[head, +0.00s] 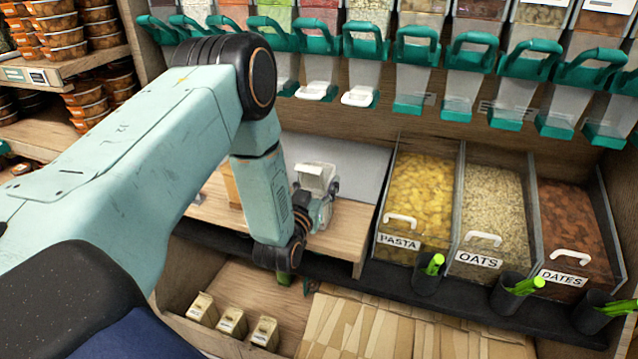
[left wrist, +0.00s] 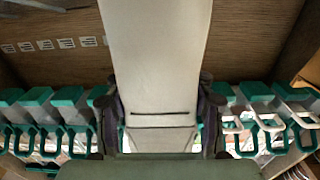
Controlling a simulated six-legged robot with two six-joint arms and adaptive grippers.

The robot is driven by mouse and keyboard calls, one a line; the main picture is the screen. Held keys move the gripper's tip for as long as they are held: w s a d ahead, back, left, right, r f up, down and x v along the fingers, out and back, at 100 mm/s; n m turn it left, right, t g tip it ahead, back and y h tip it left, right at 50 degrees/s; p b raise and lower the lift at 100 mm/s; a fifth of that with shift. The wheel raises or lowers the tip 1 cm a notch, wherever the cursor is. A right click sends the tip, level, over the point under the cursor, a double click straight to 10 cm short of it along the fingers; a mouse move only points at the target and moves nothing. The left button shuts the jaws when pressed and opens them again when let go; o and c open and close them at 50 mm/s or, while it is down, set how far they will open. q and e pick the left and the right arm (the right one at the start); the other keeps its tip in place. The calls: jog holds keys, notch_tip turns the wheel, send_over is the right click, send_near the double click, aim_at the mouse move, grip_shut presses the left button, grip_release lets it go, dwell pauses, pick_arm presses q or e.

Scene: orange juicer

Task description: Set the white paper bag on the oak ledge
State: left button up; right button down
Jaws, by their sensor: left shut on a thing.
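The white paper bag (left wrist: 157,50) fills the middle of the left wrist view, between the two dark fingers of my left gripper (left wrist: 160,110). The fingers are shut on it. In the head view my left arm comes in from the left and bends down, and my left gripper (head: 322,208) is just above or at the oak ledge (head: 345,238). A pale, white-topped shape (head: 317,175) at the gripper looks like the bag. Its base is hidden, so I cannot tell whether it touches the ledge. My right gripper is not in view.
Bins of pasta (head: 420,190), oats (head: 493,203) and dates (head: 572,225) stand right of the ledge. Dispensers with green handles (head: 415,55) hang above.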

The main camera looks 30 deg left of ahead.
pick_arm(q)
jog(key=shift+s+f, duration=0.1)
jog(key=o, duration=1.3)
jog(key=shift+a+f, duration=0.1)
jog(key=shift+o, duration=1.3)
jog(key=shift+s+r, duration=0.25)
jog(key=p+v, duration=0.1)
jog(key=v, duration=1)
jog(key=shift+s+d+p, duration=0.25)
jog(key=shift+p, duration=0.1)
